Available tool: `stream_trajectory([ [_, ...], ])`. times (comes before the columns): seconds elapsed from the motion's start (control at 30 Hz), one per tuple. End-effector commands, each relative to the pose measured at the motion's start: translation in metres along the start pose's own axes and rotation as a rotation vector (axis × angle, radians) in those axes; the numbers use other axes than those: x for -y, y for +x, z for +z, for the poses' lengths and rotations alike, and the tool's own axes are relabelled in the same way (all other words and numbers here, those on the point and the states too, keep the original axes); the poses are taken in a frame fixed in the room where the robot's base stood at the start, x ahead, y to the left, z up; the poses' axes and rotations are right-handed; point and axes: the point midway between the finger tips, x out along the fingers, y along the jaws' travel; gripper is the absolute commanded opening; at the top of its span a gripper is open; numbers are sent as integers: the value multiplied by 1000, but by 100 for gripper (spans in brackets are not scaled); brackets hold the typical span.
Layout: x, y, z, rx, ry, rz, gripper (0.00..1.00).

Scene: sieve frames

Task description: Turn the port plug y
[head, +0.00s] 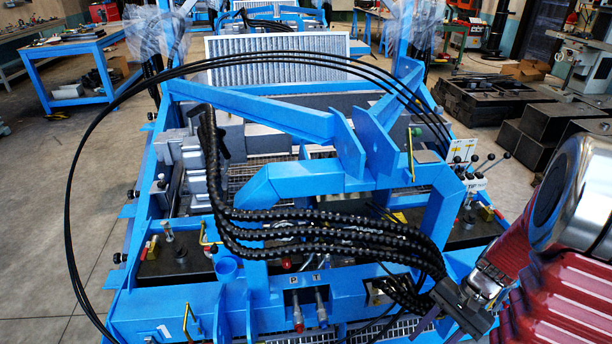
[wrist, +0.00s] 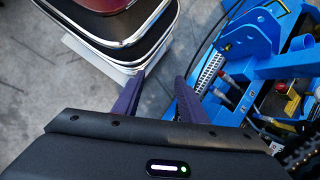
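No part is clearly marked as port plug y, so I cannot tell which one it is.
Black ribbed hoses (head: 330,235) arch across the blue frame (head: 300,180) and come down close beside my gripper. A lever block (head: 475,182) stands at the frame's right. Blue tables (head: 85,50) and dark metal boxes (head: 490,98) stand behind. Grey floor is clear at left.

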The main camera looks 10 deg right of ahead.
Motion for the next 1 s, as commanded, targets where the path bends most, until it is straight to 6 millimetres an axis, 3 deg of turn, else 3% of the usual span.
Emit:
stream_trajectory([
  [0.5,28,-56,54,-248,-378,138,38],
  [1.0,53,-98,114,-480,-673,207,38],
])
